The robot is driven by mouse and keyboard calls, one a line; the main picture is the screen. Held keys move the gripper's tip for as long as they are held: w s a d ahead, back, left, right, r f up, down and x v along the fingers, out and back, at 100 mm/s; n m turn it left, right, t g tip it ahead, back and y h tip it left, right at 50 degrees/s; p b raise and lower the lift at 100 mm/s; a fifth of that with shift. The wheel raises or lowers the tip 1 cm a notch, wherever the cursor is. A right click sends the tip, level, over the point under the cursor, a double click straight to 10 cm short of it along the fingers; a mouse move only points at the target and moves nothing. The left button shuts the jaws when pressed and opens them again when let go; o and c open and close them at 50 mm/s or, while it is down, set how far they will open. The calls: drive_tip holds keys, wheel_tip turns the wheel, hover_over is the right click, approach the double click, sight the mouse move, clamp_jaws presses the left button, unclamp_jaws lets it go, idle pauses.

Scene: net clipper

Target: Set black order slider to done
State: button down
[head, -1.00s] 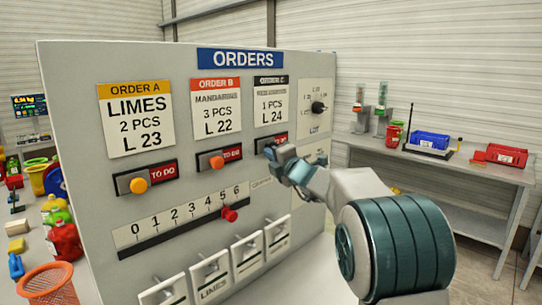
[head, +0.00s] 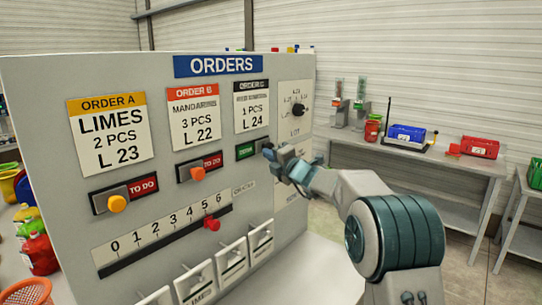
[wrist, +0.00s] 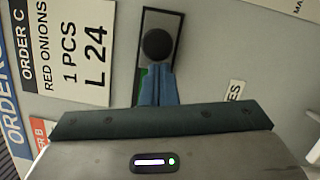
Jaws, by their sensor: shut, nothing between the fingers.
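The black order slider sits under the Order C card (head: 251,106) on the orders panel. Its black knob (wrist: 157,45) is at the right end of its slot in the head view, and a green label (head: 245,151) shows to its left. My gripper (head: 270,152) is shut and empty, with its fingertips at the knob. In the wrist view the closed blue fingers (wrist: 158,70) are right against or very near the knob's edge, on the green side; I cannot tell whether they touch. The fingers hide most of the green label there.
Order A's yellow knob (head: 117,204) and Order B's orange knob (head: 198,174) sit left of red TO DO labels. A red-knobbed number slider (head: 212,224) is below, with several switches under it. A rotary dial (head: 298,109) is to the right. A side table (head: 440,163) stands beyond.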

drive_tip(key=shift+s+a+f+b, duration=0.1)
drive_tip(key=shift+s+f+b, duration=0.25)
drive_tip(key=shift+b, duration=0.15)
drive_tip(key=s+d+f+b, duration=0.1)
drive_tip(key=s+d+b, duration=0.3)
drive_tip(key=s, duration=0.6)
drive_tip(key=shift+d+b, duration=0.2)
drive_tip(key=shift+b, duration=0.5)
